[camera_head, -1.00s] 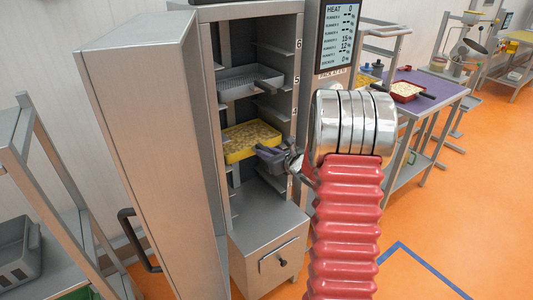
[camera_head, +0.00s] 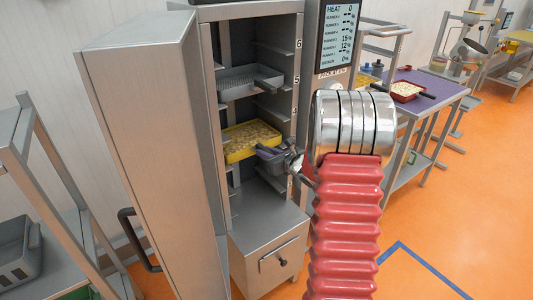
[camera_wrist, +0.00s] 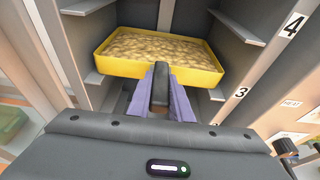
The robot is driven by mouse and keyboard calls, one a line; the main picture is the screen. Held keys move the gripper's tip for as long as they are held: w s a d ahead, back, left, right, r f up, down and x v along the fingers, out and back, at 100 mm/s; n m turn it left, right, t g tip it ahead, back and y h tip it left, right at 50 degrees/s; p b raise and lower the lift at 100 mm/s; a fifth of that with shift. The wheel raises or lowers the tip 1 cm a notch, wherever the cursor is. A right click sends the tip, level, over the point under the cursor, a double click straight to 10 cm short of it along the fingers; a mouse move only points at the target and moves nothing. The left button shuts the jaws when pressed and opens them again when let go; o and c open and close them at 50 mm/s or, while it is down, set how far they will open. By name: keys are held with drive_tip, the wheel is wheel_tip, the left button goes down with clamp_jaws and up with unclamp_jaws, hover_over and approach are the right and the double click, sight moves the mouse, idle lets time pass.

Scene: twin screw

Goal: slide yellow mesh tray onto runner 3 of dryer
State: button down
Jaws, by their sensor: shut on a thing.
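The yellow mesh tray (camera_head: 250,142) is full of pale pieces and lies inside the open dryer (camera_head: 262,213), roughly level. It also shows in the wrist view (camera_wrist: 205,70), between the cabinet's side walls. My gripper (camera_head: 272,154) is shut on the tray's dark handle (camera_wrist: 160,86) at its front side. In the wrist view the tray is close to the height of the runner marked 3 (camera_wrist: 218,96), below the runner by label 4 (camera_wrist: 235,26). Whether its edges rest on the runners cannot be told.
A grey mesh tray (camera_head: 248,80) with a dark handle sits higher in the dryer, near label 5. The dryer's door (camera_head: 150,150) stands open at the left. A purple table (camera_head: 425,82) with a red tray (camera_head: 402,92) stands at the right.

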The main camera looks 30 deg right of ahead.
drive_tip(key=shift+f, duration=0.2)
drive_tip(key=c, duration=1.5)
unclamp_jaws()
drive_tip(key=shift+r, duration=0.1)
drive_tip(key=shift+c, duration=0.2)
drive_tip(key=shift+s, duration=0.15)
drive_tip(key=v, duration=1.3)
drive_tip(key=shift+s, duration=0.3)
